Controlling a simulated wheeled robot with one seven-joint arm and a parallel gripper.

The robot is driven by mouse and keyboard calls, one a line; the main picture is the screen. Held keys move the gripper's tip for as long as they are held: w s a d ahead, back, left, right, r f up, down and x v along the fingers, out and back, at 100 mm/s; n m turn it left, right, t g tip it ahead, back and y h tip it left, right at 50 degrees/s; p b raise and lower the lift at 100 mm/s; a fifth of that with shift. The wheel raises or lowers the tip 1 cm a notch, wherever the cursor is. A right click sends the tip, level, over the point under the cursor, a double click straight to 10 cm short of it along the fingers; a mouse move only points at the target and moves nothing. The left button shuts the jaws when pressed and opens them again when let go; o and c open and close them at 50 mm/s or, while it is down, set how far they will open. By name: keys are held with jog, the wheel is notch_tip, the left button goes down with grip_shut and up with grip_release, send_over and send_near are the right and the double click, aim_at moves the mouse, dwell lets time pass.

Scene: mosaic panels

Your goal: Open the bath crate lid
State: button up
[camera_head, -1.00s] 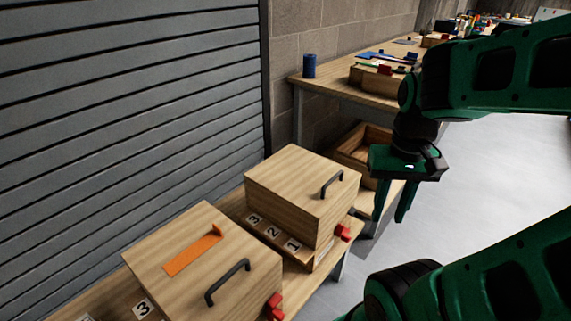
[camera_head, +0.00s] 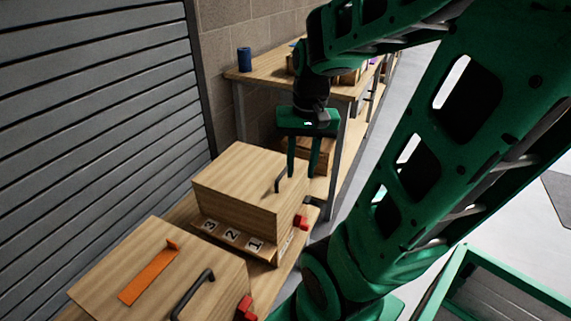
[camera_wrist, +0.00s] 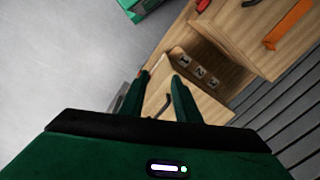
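Two closed wooden crates stand on a low bench. The far crate (camera_head: 235,210) has a flat lid (camera_head: 245,172) with a black handle (camera_head: 279,182). The near crate (camera_head: 130,285) has an orange strip (camera_head: 150,272) and a black handle (camera_head: 194,294) on its lid. I cannot read which one is the bath crate. My gripper (camera_head: 302,174) points down, open and empty, above the far crate's handle end. In the wrist view its fingers (camera_wrist: 160,76) spread over the far lid, and the handle (camera_wrist: 165,104) shows between them, apart from both.
A workbench (camera_head: 262,78) with a blue cylinder (camera_head: 244,59) stands behind. A grey shutter (camera_head: 90,100) closes the left side. A green-framed cart (camera_head: 490,285) is at lower right.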

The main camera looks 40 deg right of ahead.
aim_at(285, 169)
jog(key=w+d+f+m+t, duration=0.1)
jog(key=w+d+f+m, duration=0.3)
jog(key=w+d, duration=0.85)
jog(key=shift+m+y, duration=0.3)
jog(key=shift+m, duration=0.5)
jog(key=w+f, duration=0.1)
jog(key=f, duration=0.2)
jog(key=w+a+f, duration=0.1)
jog(key=f, duration=0.2)
jog(key=w+f, duration=0.1)
jog(key=f, duration=0.3)
jog(key=shift+w+a, duration=0.1)
jog(key=shift+a, duration=0.2)
